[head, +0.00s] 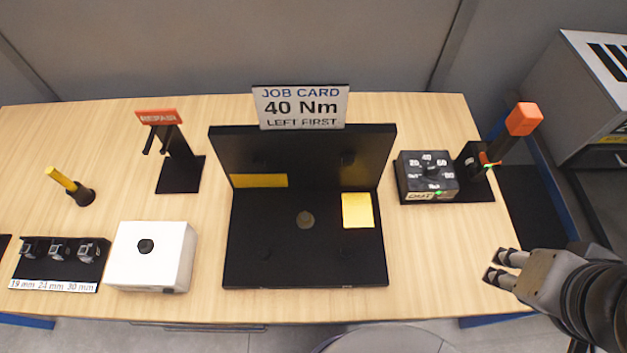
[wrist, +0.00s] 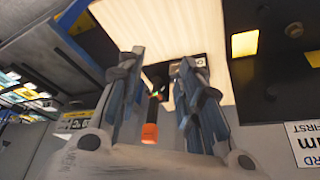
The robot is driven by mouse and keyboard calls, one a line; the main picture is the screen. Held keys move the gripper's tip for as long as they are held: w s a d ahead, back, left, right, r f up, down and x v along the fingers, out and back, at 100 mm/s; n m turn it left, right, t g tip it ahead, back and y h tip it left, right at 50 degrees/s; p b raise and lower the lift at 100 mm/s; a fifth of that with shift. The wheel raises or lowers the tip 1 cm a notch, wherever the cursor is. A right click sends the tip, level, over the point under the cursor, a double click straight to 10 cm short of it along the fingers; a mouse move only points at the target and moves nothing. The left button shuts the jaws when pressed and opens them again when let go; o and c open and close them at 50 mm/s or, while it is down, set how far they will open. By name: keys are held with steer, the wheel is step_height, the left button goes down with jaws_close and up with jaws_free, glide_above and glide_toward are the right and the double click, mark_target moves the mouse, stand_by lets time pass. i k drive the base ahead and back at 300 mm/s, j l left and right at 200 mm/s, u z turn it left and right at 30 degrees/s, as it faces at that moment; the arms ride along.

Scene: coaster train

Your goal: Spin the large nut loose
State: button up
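A dark hex-like piece (head: 146,245) sits on top of a white box (head: 170,262) at the front left of the table; I cannot tell if it is a nut. A round grey-brown piece (head: 305,219) lies in the middle of the black tray-like fixture (head: 260,270); I cannot tell if it is the large nut. My gripper (head: 503,267) is open and empty at the table's front right corner, apart from both. In the wrist view my open fingers (wrist: 159,72) stand on either side of an orange-ended tool (wrist: 150,131), which is farther off.
Sockets (head: 58,250) labelled 19, 24 and 30 mm stand front left. A dial box (head: 428,175) and an orange-topped upright tool (head: 524,118) are at right. A yellow-handled tool (head: 62,179), black stand (head: 180,172) and job card (head: 301,106) reading 40 Nm, left first, stand farther back.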

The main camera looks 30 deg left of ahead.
mark_target(304, 221)
steer(key=k+l+u, duration=0.1)
steer(key=u, duration=1.55)
